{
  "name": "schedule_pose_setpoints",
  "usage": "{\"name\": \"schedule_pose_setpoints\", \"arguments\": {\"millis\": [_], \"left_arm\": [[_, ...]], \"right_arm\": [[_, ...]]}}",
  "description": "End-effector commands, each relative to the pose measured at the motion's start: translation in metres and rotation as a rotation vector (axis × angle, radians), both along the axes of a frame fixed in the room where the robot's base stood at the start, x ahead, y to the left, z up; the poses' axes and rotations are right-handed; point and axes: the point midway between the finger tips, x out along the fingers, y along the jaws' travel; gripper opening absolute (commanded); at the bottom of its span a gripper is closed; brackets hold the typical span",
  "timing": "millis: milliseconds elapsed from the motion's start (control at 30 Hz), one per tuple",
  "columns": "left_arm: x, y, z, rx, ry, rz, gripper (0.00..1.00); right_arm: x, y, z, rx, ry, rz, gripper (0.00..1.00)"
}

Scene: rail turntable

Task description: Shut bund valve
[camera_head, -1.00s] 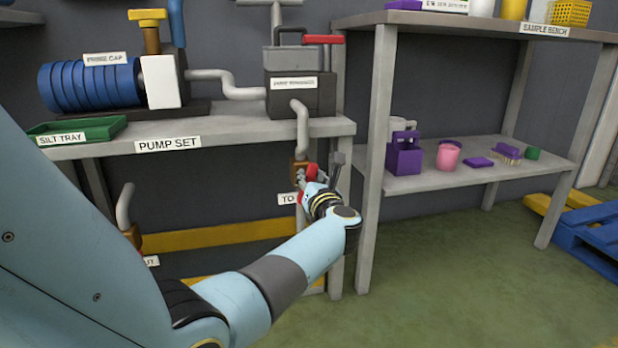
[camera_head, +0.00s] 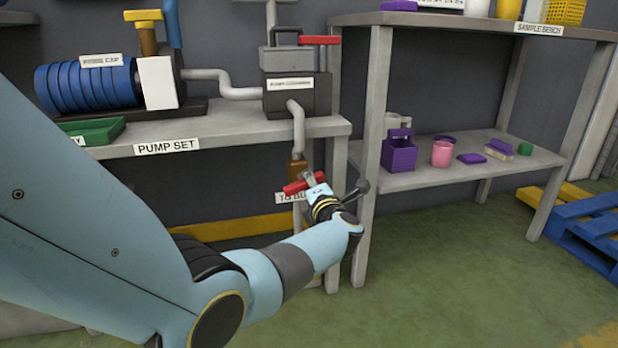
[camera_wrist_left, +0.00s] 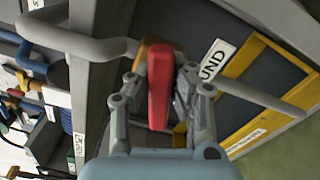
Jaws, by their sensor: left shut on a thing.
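The bund valve's red handle (camera_head: 304,184) sits on a brown valve body (camera_head: 297,168) under the grey down pipe (camera_head: 298,125), beside a partly hidden "TO BU…" label (camera_head: 288,197). The handle lies roughly crosswise to the pipe, slightly tilted. My left gripper (camera_head: 312,181) is at the handle, with my arm coming in from the lower left. In the left wrist view the red handle (camera_wrist_left: 160,88) stands between the two fingers (camera_wrist_left: 155,100), which are shut on it. The "…UND" label (camera_wrist_left: 216,60) shows beside it. My right gripper is not in view.
The pump set bench (camera_head: 225,128) stands above and left, with another red lever (camera_head: 320,39) on top. The sample bench leg (camera_head: 372,150) is close to the right of my wrist. A blue pallet (camera_head: 590,235) lies far right; the green floor between is clear.

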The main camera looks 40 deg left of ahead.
Motion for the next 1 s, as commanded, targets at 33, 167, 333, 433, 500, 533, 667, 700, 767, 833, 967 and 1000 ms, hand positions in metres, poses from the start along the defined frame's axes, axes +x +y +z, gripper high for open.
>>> {"name": "schedule_pose_setpoints", "arguments": {"millis": [33,167,333,433,500,533,667,700,767,833,967,1000], "left_arm": [[0.001,-0.001,0.001,0.026,0.031,-0.001,0.0],[0.001,-0.001,-0.002,0.09,0.109,-0.002,0.0],[0.001,-0.002,-0.004,0.16,0.19,-0.002,0.0],[0.001,-0.002,-0.005,0.188,0.223,-0.002,0.0],[0.001,-0.002,-0.005,0.205,0.244,-0.002,0.0],[0.001,-0.002,-0.006,0.21,0.25,-0.002,0.0],[0.001,-0.002,-0.006,0.228,0.271,-0.002,0.0],[0.001,-0.002,-0.006,0.231,0.275,-0.002,0.0],[0.001,-0.002,-0.007,0.234,0.279,-0.002,0.0],[0.001,-0.002,-0.007,0.237,0.282,-0.002,0.0],[0.001,-0.002,-0.007,0.238,0.283,-0.002,0.0],[0.001,-0.002,-0.007,0.239,0.283,-0.003,0.0]], "right_arm": [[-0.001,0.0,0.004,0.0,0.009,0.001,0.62],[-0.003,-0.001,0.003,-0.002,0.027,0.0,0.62],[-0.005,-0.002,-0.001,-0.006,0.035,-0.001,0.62],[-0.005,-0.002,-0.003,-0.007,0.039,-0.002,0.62],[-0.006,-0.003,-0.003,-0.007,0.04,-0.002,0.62],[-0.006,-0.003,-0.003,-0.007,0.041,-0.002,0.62],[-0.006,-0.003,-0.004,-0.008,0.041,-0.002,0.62],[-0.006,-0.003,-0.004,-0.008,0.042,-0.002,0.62],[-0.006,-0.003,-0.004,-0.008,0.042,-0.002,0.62],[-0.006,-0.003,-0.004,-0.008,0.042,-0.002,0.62],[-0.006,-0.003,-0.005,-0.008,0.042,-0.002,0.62],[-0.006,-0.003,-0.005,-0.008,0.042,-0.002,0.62]]}}
